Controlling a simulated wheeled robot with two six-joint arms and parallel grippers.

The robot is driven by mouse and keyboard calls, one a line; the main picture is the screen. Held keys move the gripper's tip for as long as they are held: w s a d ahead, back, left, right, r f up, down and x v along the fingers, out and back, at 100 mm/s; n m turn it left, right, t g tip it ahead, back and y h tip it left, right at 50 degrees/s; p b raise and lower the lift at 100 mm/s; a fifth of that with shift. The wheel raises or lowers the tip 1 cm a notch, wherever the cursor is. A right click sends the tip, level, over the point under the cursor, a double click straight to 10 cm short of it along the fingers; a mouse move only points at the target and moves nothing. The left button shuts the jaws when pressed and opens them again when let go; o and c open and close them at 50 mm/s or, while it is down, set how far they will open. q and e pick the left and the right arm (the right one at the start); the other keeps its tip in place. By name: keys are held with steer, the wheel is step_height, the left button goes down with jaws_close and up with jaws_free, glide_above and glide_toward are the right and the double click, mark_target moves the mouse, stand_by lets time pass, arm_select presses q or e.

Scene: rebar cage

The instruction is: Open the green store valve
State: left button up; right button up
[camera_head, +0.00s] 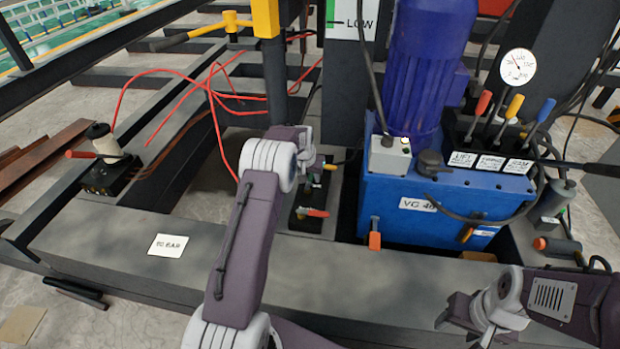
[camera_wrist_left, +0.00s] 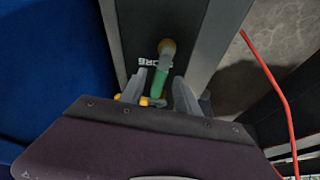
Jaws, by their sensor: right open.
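My right gripper (camera_head: 462,318) is open and empty, low at the right in front of the beam.
A red-handled lever (camera_head: 313,212) is on the same block. The blue power unit (camera_head: 400,200), with its gauge (camera_head: 518,67) and coloured levers, stands close on the right. Red hoses (camera_head: 215,115) run behind at left. A valve box with a red lever (camera_head: 108,172) stands further left.

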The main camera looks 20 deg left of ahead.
arm_select(q)
steer(key=shift+c, duration=0.4)
jaws_close()
stand_by(0.9)
steer(key=p, duration=0.1)
steer(key=n+p, duration=0.1)
steer(key=shift+a+r+p, duration=0.15)
steer(key=shift+r+p, duration=0.15)
steer(key=shift+p, duration=0.05)
steer(key=shift+f+n+y, duration=0.2)
steer(key=shift+n+y, duration=0.1)
steer(key=shift+f, duration=0.1)
